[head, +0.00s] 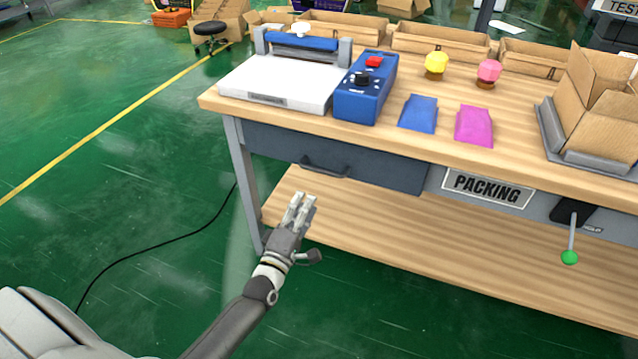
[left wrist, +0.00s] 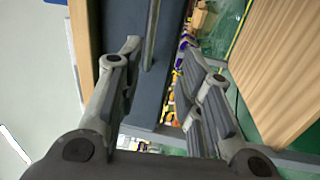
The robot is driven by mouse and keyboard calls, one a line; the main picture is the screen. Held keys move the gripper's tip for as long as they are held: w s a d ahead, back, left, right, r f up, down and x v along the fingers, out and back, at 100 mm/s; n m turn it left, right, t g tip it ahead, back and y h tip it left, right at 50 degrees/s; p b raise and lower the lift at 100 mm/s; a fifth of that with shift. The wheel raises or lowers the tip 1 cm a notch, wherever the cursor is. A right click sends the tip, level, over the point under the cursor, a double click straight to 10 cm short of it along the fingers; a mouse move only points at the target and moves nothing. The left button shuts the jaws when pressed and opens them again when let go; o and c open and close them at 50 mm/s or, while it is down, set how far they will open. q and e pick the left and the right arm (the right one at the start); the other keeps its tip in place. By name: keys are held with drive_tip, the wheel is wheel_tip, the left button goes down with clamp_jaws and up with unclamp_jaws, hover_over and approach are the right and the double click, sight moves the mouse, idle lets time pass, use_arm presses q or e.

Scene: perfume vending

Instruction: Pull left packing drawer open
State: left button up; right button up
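The left packing drawer (head: 385,170) is a dark blue-grey front under the wooden tabletop, left of the PACKING sign. It looks closed. Its dark bar handle (head: 325,168) is on the front. My left gripper (head: 300,203) is just below and in front of the handle in the head view, with its fingers pointing up toward it. In the left wrist view the left gripper (left wrist: 163,55) is open, its two fingers apart. The handle (left wrist: 152,35) shows in the gap between them against the drawer front (left wrist: 122,18). I cannot tell whether they touch. My right gripper is not visible.
The packing table (head: 225,104) carries a white and blue sealer (head: 285,80), a blue control box (head: 365,90), blue and pink pouches and cardboard boxes. A lower shelf (head: 400,240) lies under the drawer. A green-knobbed lever (head: 570,240) hangs at right. Green floor in front is clear.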

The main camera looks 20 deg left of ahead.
sight(319, 171)
use_arm(q)
drive_tip(key=shift+w+a+r+b, duration=0.15)
drive_tip(key=shift+w+r, duration=0.35)
drive_tip(key=shift+w, duration=1.3)
drive_tip(key=shift+w+a+r+b, duration=0.1)
drive_tip(key=shift+w+r+b, duration=0.35)
drive_tip(key=shift+w, duration=1.35)
drive_tip(key=shift+w+a+r+b, duration=0.1)
drive_tip(key=shift+w+r, duration=0.5)
drive_tip(key=shift+w, duration=1.2)
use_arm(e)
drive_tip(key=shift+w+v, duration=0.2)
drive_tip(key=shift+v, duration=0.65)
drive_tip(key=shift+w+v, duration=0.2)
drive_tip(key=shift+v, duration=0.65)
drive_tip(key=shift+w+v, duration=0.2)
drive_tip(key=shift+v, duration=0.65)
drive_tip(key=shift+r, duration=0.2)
use_arm(q)
clamp_jaws()
